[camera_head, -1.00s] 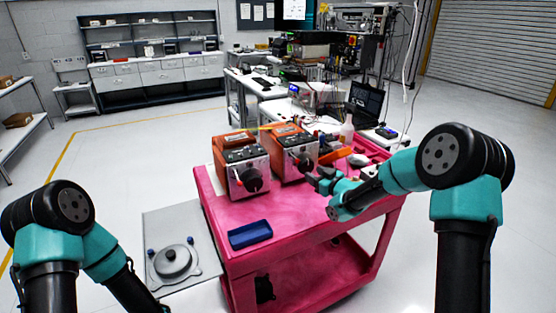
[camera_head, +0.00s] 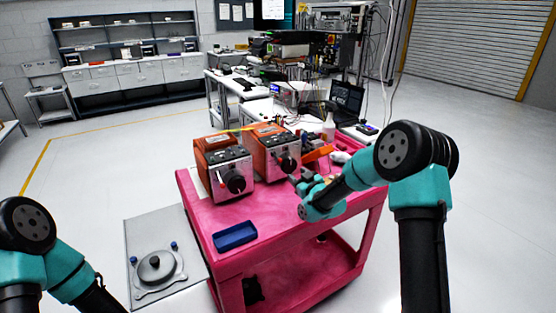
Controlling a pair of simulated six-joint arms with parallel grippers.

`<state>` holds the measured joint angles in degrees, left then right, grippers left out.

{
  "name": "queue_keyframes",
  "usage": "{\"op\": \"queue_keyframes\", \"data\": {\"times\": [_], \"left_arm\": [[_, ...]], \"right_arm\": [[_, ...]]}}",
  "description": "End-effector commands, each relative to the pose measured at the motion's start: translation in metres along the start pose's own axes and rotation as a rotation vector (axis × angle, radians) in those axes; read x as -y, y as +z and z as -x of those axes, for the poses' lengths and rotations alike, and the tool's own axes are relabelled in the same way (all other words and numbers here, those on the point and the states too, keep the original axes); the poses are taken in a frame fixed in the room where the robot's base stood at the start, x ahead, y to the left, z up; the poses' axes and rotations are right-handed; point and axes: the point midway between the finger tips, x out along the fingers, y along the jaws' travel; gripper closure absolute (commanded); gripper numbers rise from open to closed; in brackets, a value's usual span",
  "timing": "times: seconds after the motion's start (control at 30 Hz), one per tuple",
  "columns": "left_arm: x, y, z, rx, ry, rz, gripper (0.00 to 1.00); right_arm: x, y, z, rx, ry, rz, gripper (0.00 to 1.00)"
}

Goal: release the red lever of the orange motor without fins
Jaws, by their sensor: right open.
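Two orange motors with grey front plates and black round knobs stand side by side on a pink cart (camera_head: 205,236). They are the left motor (camera_head: 222,165) and the right motor (camera_head: 270,150). At this size I cannot tell which one has fins, and I cannot make out a red lever on either. My right gripper (camera_head: 298,183) is open, low over the cart top, just in front and to the right of the right motor's knob. It looks apart from the motor. My left arm shows at the lower left, but its gripper is out of view.
An orange part (camera_head: 318,153), a white bottle (camera_head: 329,126) and small items crowd the cart's right rear. A grey plate with a round black-topped device (camera_head: 155,268) is left of the cart. The front middle of the cart is clear.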

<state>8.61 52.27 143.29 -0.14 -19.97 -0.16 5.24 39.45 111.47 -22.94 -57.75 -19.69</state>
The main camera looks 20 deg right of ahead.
Motion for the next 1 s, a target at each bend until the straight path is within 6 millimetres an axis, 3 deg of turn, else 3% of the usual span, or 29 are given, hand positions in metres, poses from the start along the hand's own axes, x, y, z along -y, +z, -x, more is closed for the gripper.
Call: {"op": "queue_keyframes", "data": {"times": [0.7, 1.0], "left_arm": [[0.0, 0.0, 0.0, 0.0, 0.0, 0.0, 0.57], [0.0, 0.0, 0.0, 0.0, 0.0, 0.0, 0.57]], "right_arm": [[0.001, 0.0, -0.115, -0.001, -0.001, 0.001, 0.52], [0.001, 0.0, -0.143, 0.0, -0.002, 0.001, 0.52]]}}
